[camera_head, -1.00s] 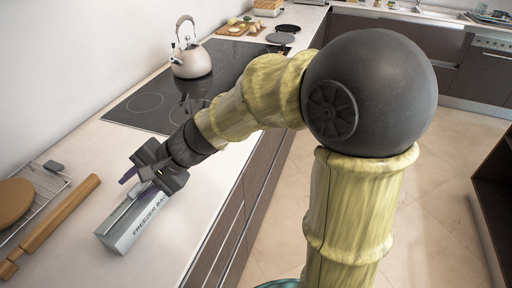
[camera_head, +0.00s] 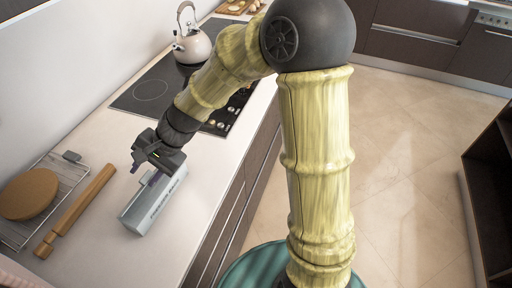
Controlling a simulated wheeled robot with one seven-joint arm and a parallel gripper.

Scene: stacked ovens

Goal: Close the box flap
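The freezer bag box (camera_head: 152,207) is a long pale grey carton with dark lettering on its side. It lies on the white counter in front of the cooktop. A narrow flap (camera_head: 141,195) shows along its top; its exact angle is hard to tell. My gripper (camera_head: 146,171) is over the far end of the box, pointing down. Its purple fingertips look apart, one left of the box and one near its top. The gripper hides the box's far end, and I cannot tell whether it touches the flap.
A rolling pin (camera_head: 76,210) lies left of the box, beside a wire rack (camera_head: 70,175) with a round wooden board (camera_head: 28,194). The black cooktop (camera_head: 150,92) with a kettle (camera_head: 192,46) is behind. The counter's front edge is right of the box.

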